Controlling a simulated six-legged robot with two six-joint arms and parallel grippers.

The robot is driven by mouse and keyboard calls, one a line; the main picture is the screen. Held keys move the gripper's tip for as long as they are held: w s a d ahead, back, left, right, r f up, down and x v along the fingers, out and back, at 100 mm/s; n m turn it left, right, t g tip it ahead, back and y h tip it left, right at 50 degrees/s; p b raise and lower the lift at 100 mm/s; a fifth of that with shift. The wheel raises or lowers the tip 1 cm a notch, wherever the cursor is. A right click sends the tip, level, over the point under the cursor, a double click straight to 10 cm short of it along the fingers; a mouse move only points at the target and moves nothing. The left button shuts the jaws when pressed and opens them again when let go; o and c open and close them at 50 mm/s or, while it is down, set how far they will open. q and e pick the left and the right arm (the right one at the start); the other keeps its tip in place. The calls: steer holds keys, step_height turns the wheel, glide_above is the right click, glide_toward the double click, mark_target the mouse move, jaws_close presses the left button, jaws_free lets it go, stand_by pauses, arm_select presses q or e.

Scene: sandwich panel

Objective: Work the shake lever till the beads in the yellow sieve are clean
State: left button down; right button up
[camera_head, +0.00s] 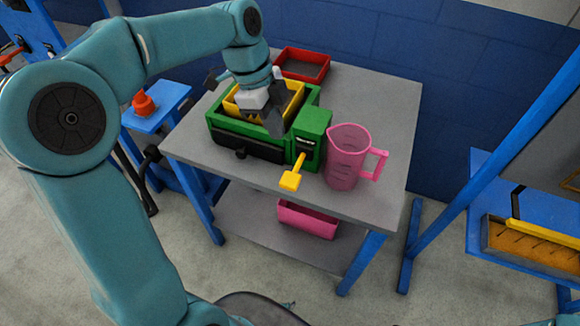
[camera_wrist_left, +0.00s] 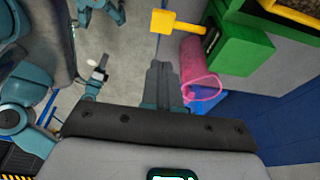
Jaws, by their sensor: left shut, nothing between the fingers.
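The yellow sieve (camera_head: 297,99) sits in the top of a green shaker box (camera_head: 313,123) on the grey table. My left arm covers part of it, and the beads inside cannot be made out. The yellow shake lever (camera_head: 292,179) sticks out from the box's front, near the table edge; its square knob also shows in the left wrist view (camera_wrist_left: 178,22). My left gripper (camera_head: 275,129) is shut and empty, seen over the front of the box, apart from the lever knob. Its closed fingers also show in the left wrist view (camera_wrist_left: 161,70). A small pale part (camera_wrist_left: 98,74) there may be my right gripper; its jaws are unclear.
A pink measuring jug (camera_head: 347,158) stands right of the box near the lever. A red tray (camera_head: 302,64) is at the back of the table (camera_head: 385,100). A pink bin (camera_head: 307,219) is on the lower shelf. The table's right side is bare.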

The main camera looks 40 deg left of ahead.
arm_select(q)
glide_toward(292, 179)
steer(key=x, duration=0.5)
steer(key=shift+d+f, duration=0.1)
steer(key=shift+d, duration=0.2)
steer(key=shift+f, duration=0.65)
